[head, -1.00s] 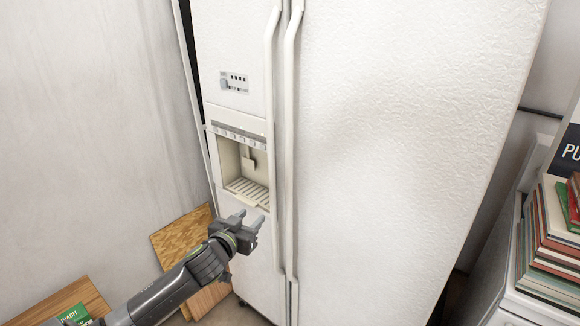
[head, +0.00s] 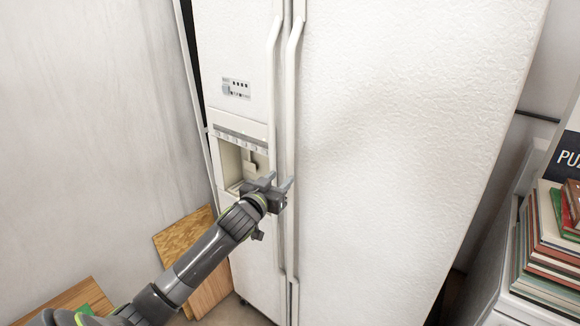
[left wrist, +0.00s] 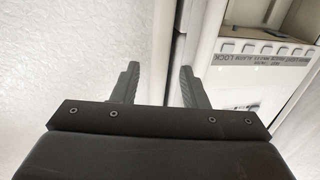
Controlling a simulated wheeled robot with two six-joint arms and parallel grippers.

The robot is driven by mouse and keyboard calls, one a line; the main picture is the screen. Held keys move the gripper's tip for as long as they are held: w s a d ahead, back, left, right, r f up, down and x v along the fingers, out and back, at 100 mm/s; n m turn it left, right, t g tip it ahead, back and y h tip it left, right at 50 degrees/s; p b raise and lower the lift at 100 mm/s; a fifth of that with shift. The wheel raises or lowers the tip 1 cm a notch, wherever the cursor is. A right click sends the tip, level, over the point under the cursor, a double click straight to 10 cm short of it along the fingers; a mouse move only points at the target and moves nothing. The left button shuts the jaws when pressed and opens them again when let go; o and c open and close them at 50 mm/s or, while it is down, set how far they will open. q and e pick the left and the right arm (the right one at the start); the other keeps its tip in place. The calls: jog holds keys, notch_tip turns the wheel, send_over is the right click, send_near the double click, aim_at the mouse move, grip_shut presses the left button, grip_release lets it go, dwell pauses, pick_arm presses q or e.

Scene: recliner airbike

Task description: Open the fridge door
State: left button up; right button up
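The white fridge has a left door (head: 230,50) with a water dispenser (head: 240,160) and a wide right door (head: 400,130). Both doors look closed. The left door handle (head: 272,80) and the right door handle (head: 291,80) run vertically side by side. My left gripper (head: 279,182) is open in front of the handles, beside the dispenser. In the left wrist view its spread fingers (left wrist: 157,87) show with a white handle bar (left wrist: 156,50) seen between them and another (left wrist: 205,45) behind the right finger. Contact cannot be told. My right gripper is not in view.
Wooden boards (head: 185,235) lean at the wall left of the fridge. A stack of books (head: 550,240) sits on a white surface at the right. The space in front of the right door is clear.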

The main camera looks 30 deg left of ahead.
aim_at(288, 171)
pick_arm(q)
jog(key=shift+w+a+p, duration=0.2)
jog(key=shift+w+p, duration=0.15)
jog(key=shift+w, duration=1.4)
jog(key=shift+w+a+p, duration=0.15)
jog(key=shift+w+p, duration=0.15)
jog(key=shift+w, duration=1.4)
grip_shut()
